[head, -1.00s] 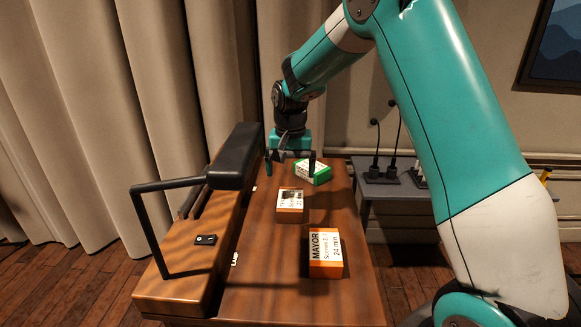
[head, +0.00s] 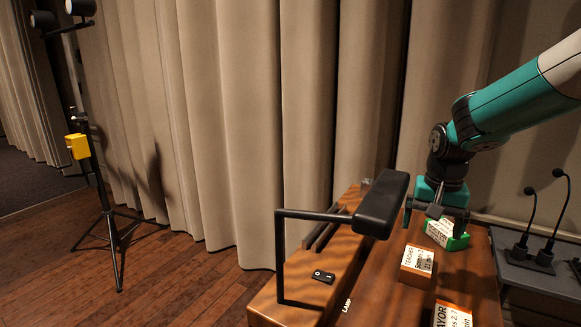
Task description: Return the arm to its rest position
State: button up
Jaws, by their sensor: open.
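My gripper (head: 434,222) hangs from my teal and white arm over the far part of the wooden desk (head: 385,285), at the right of the head view. Its fingers point down and stand apart. A green and white box (head: 459,242) lies on the desk just behind or below the fingers, partly covered by them. I cannot tell whether they touch it.
An orange and white box (head: 418,262) and a MAYOR box (head: 452,315), cut by the lower edge, lie nearer. A black-padded lamp arm (head: 382,205) and a switch (head: 323,277) are on the desk's left. Microphones (head: 545,215) stand right. A tripod (head: 105,205) stands far left.

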jog(key=s+a+f+n+t, duration=0.1)
jog(key=s+a+n, duration=0.15)
jog(key=s, duration=0.65)
jog(key=s+a+f+n+t, duration=0.1)
jog(key=s+n, duration=0.2)
jog(key=s, duration=0.6)
jog(key=s+a+r+n+g+y+b, duration=0.1)
jog(key=s+a+r+n+y, duration=0.1)
jog(key=a, duration=0.4)
jog(key=s+a+r+n+g+y+b, duration=0.1)
jog(key=s+a+r+n+y+b, duration=0.1)
jog(key=s+a+n, duration=0.2)
jog(key=s+a, duration=0.2)
jog(key=a, duration=0.1)
jog(key=shift+a+r, duration=0.2)
jog(key=shift+r, duration=0.05)
jog(key=shift+s, duration=0.15)
